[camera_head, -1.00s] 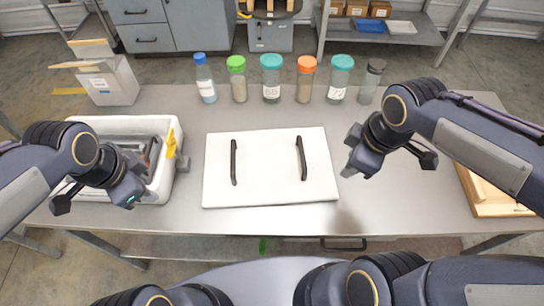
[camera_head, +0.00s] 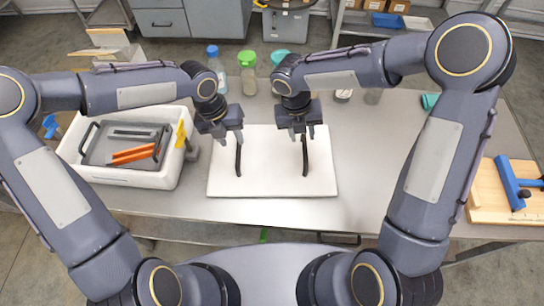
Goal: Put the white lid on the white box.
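The white lid (camera_head: 272,178) lies flat on the grey table. It is a white panel with two upright black handles, a left one (camera_head: 238,160) and a right one (camera_head: 305,158). The white box (camera_head: 125,178) stands open at the left and holds a dark grey tray and orange pieces. My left gripper (camera_head: 228,137) points down at the far end of the left handle, with its fingers apart. My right gripper (camera_head: 301,132) points down at the far end of the right handle, also with fingers apart. The fingertips partly hide the handle ends; contact cannot be told.
A yellow clip (camera_head: 181,134) sits at the box's right rim. Several bottles, one with a green cap (camera_head: 249,60), stand along the back, partly behind my arms. A wooden board (camera_head: 490,205) with a blue tool (camera_head: 511,183) lies at the right. The table right of the lid is clear.

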